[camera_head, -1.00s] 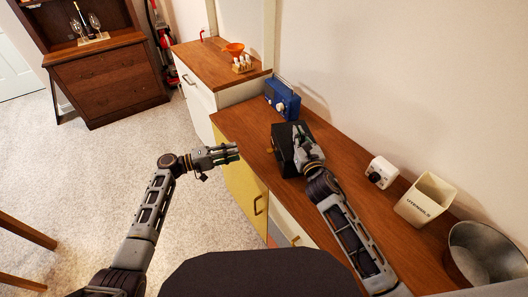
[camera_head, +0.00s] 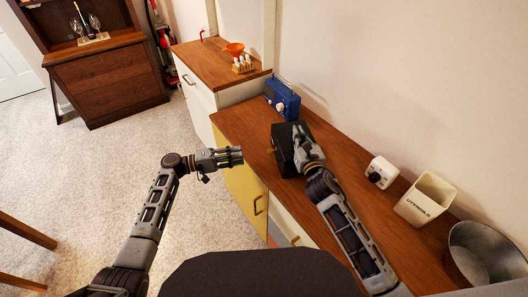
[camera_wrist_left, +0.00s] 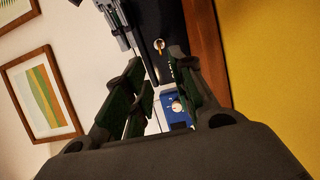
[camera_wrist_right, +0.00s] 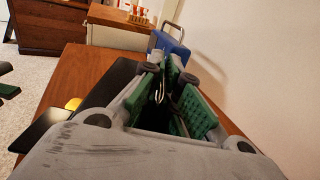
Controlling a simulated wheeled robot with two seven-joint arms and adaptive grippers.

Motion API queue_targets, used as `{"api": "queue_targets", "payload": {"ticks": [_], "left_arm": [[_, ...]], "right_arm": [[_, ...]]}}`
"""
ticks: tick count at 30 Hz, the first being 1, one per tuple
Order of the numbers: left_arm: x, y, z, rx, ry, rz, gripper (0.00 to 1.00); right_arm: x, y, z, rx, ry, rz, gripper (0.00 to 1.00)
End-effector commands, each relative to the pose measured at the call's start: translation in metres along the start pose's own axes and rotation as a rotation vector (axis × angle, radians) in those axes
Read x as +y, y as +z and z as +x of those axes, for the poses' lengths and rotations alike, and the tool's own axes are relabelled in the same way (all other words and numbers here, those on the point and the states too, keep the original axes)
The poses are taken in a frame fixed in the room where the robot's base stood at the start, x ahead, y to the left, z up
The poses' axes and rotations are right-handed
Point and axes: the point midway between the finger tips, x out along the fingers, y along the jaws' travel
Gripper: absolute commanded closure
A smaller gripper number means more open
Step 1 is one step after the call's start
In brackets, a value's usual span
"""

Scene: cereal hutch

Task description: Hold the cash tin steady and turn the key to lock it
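The black cash tin (camera_head: 285,158) stands on the wooden counter. A small brass-coloured key (camera_wrist_left: 158,44) shows at its front face in the left wrist view, and as a yellow spot in the right wrist view (camera_wrist_right: 73,103). My left gripper (camera_head: 241,156) is open and empty, in front of the tin and to its left, apart from it, with its fingers pointing toward it. My right gripper (camera_head: 299,131) is over the tin's top. Its fingers are closed in around the metal handle (camera_wrist_right: 160,89); the exact contact is partly hidden by the fingers.
A blue radio (camera_head: 283,98) stands just behind the tin. A white cube-shaped device (camera_head: 381,171), a cream utensil holder (camera_head: 426,198) and a metal bowl (camera_head: 486,254) stand to the right. The floor to the left of my left gripper is clear.

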Motion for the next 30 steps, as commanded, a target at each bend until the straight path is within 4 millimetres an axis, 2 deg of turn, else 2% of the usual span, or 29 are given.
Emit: {"api": "queue_targets", "payload": {"ticks": [21,30], "left_arm": [[0.0,0.0,0.089,-0.001,0.0,-0.001,0.75],[-0.001,0.001,0.107,-0.001,-0.001,-0.001,0.75]], "right_arm": [[0.0,-0.001,0.0,0.001,0.0,0.0,1.0],[0.0,-0.001,0.0,0.001,0.0,0.0,1.0]]}}
